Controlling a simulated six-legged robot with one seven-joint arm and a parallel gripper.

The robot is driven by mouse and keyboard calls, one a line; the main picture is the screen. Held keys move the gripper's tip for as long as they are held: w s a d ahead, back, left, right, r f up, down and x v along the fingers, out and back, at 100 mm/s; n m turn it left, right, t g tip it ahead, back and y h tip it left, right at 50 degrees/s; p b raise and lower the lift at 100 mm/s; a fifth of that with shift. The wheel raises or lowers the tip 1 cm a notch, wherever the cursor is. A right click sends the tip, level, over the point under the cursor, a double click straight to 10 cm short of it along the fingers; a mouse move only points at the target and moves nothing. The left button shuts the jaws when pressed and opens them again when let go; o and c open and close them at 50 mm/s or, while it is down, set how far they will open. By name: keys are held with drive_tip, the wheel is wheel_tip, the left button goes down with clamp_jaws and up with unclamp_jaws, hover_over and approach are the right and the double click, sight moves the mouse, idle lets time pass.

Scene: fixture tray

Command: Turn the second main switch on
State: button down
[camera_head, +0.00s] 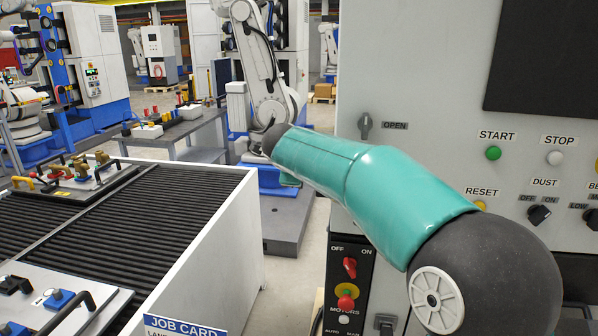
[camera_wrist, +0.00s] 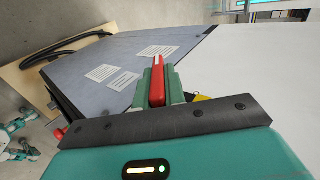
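A black panel with OFF and ON labels stands low in the middle of the head view. It carries a red rotary handle (camera_head: 350,268) and a red knob on yellow (camera_head: 345,302); which one is a main switch I cannot tell. My teal arm crosses the right half, and my gripper is hidden in that view. In the wrist view the green fingers of my gripper (camera_wrist: 158,84) lie close along both sides of a red handle (camera_wrist: 158,70). They appear shut on it. Yellow (camera_wrist: 202,97) shows behind the right finger. The handle's base is hidden.
The grey machine front (camera_head: 420,90) has START, STOP, RESET and DUST controls. At left stands a white roller table (camera_head: 225,240) with fixtures. In the wrist view a grey board (camera_wrist: 100,60) bears several papers, beside a pale surface (camera_wrist: 260,70).

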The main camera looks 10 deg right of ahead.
drive_tip(key=shift+w+g, duration=0.1)
drive_tip(key=shift+g, duration=0.2)
drive_tip(key=g+y, duration=0.1)
drive_tip(key=g, duration=0.1)
drive_tip(key=shift+g, duration=0.3)
drive_tip(key=shift+g+y, duration=0.5)
drive_tip(key=shift+g, duration=0.6)
drive_tip(key=c, duration=1.5)
unclamp_jaws()
drive_tip(key=shift+w, duration=0.1)
drive_tip(key=shift+o, duration=0.2)
drive_tip(key=v, duration=1.4)
